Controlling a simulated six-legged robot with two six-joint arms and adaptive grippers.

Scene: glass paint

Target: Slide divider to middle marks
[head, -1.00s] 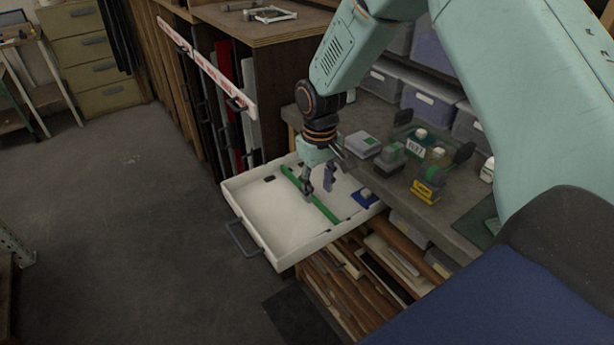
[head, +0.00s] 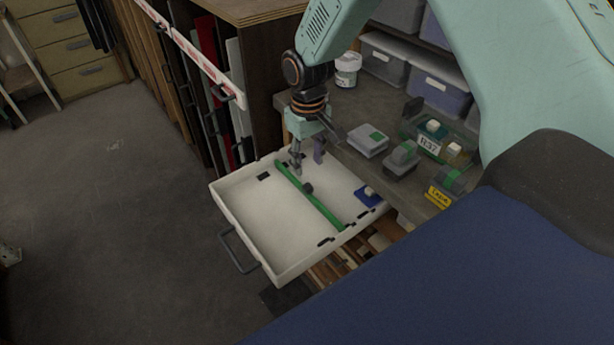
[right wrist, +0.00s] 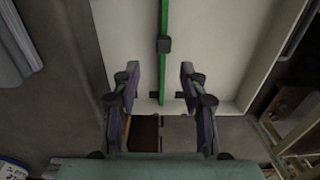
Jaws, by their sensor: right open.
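The green divider (head: 322,208) lies across the white drawer (head: 237,222), with a dark knob (head: 307,188) on it. Dark marks show inside the drawer, one near the upper left wall (head: 264,176) and one near the lower right wall (head: 326,240). My right gripper (head: 308,166) is open and empty above the upper end of the divider, apart from the knob. In the right wrist view the divider (right wrist: 164,20) runs between the lines of my two fingers (right wrist: 159,72), with the knob (right wrist: 164,44) just past the fingertips. My left gripper is out of view.
A blue block with a pale knob (head: 368,196) sits at the drawer's right side. The grey bench (head: 345,170) behind holds several small boxes and a green tray (head: 430,143). A dark drawer handle (head: 238,252) juts out over open floor.

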